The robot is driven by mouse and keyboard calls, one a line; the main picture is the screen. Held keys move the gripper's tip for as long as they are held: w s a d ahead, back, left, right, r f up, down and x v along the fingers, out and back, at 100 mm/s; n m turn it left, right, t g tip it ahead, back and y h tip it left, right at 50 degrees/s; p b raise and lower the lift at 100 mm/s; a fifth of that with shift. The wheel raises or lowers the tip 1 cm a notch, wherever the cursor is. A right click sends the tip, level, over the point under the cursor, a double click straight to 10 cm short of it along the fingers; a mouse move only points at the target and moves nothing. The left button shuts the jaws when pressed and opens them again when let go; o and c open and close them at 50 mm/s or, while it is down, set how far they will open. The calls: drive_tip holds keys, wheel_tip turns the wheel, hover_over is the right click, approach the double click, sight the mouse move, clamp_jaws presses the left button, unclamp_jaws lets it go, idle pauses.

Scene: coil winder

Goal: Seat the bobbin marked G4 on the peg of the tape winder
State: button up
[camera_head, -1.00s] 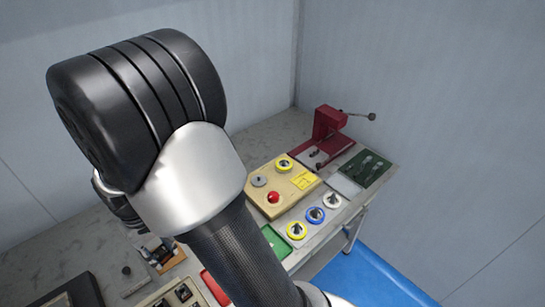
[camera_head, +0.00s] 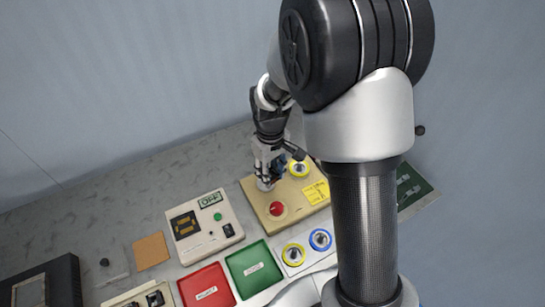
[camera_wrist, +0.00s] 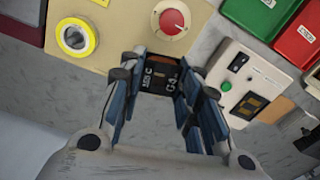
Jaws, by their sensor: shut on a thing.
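My gripper (camera_head: 268,172) is shut on a dark block-like thing with an orange-brown part and pale lettering (camera_wrist: 160,80). The lettering includes "150 C" and a short mark I cannot read surely as G4. In the head view the fingers hide most of it. My gripper points down over the tan board (camera_head: 255,201), by its left part, where a grey disc stood earlier. I cannot tell whether the held thing touches the board. The board carries a red knob (camera_head: 277,209), a yellow-rimmed round piece (camera_head: 298,168) and a yellow label (camera_head: 315,192).
A beige control box (camera_head: 204,229) stands left of the board. Red (camera_head: 206,288) and green (camera_head: 254,268) trays lie in front. Yellow-rimmed (camera_head: 293,255) and blue-rimmed (camera_head: 320,239) pieces sit beside them. An orange pad (camera_head: 150,250) lies bare. My arm hides the right side.

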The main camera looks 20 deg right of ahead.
drive_tip(key=w+f+n, duration=0.1)
drive_tip(key=w+n, duration=0.1)
drive_tip(key=n, duration=0.3)
drive_tip(key=w+f+n, duration=0.1)
drive_tip(key=w+n, duration=0.1)
drive_tip(key=n, duration=0.3)
drive_tip(key=w+f+n, duration=0.1)
drive_tip(key=w+n, duration=0.1)
drive_tip(key=n, duration=0.3)
drive_tip(key=shift+w+f+b, duration=0.15)
drive_tip(key=shift+f+b, duration=2)
drive_tip(key=shift+f, duration=0.7)
drive_tip(key=shift+f, duration=0.15)
drive_tip(key=shift+f+b, duration=0.65)
drive_tip(key=shift+f, duration=0.25)
drive_tip(key=o, duration=1.1)
drive_tip(key=shift+o, duration=0.2)
